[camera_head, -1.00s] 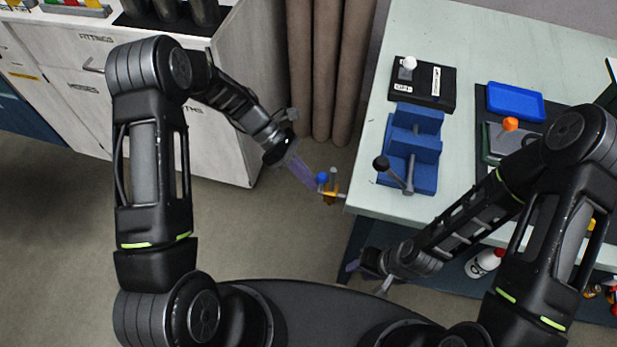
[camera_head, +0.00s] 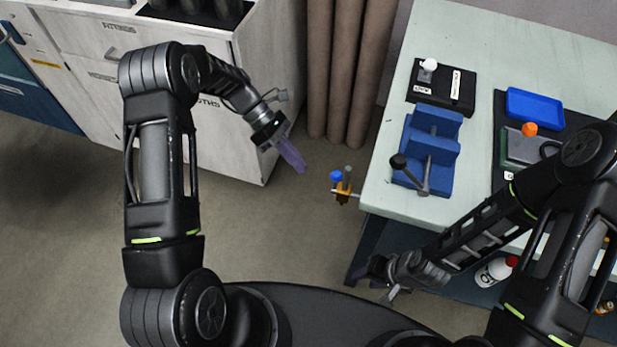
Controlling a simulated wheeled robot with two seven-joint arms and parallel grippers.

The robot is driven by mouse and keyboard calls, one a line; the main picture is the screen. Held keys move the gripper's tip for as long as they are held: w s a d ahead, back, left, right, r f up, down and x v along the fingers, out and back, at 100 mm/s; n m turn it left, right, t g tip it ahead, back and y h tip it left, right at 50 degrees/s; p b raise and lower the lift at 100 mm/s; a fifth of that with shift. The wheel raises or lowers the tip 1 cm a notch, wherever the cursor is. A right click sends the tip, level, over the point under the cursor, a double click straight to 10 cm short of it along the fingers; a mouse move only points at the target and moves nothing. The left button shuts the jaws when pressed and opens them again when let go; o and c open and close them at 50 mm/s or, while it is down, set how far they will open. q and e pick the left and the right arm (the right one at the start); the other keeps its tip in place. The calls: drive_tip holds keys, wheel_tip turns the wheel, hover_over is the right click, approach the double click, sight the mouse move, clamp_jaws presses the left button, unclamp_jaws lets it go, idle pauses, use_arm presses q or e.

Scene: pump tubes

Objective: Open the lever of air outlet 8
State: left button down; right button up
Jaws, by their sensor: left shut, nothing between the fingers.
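No label reading air outlet 8 can be made out, and I cannot tell whether its lever is in view. A small orange fitting (camera_head: 342,188) with a blue knob (camera_head: 336,176) and a grey upright pin sits at the left edge of the table; what it is, I cannot tell for sure. My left gripper (camera_head: 301,168) is shut and empty, above the floor to the left of the blue knob, with a clear gap between them in the picture. My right gripper (camera_head: 366,272) is low by the table's front left corner, dark and partly hidden, its fingers unclear.
The pale green table (camera_head: 385,185) holds a blue vise (camera_head: 432,145) with a black-knobbed lever, a black box (camera_head: 441,88) with a white knob, and a blue tray (camera_head: 535,108). A white cabinet (camera_head: 235,125) stands at left. A white bottle (camera_head: 492,272) is below.

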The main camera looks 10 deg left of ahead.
use_arm(q)
drive_tip(key=shift+w+a+r, duration=0.35)
drive_tip(key=shift+w+a, duration=0.4)
drive_tip(key=shift+a, duration=0.05)
wheel_tip(320, 180, down, 7)
drive_tip(key=w+a+m+t+y, duration=0.2)
drive_tip(key=m+y, duration=0.1)
drive_tip(key=s+d+f+m+t+y+p, duration=0.2)
drive_tip(key=s+f+m+y, duration=0.1)
drive_tip(key=s+f+m, duration=0.4)
drive_tip(key=s+d+r+m+p, duration=0.2)
drive_tip(key=s+d, duration=0.3)
drive_tip(key=s, duration=0.3)
drive_tip(key=s+d+r+m+h+p, duration=0.1)
drive_tip(key=s+d+r+m+p, duration=0.2)
drive_tip(key=s, duration=0.6)
wheel_tip(320, 180, up, 2)
drive_tip(key=d+m, duration=0.2)
drive_tip(key=shift+s+d+r+t+p, duration=0.15)
drive_tip(key=shift+d+t+p, duration=0.15)
drive_tip(key=shift+t, duration=0.1)
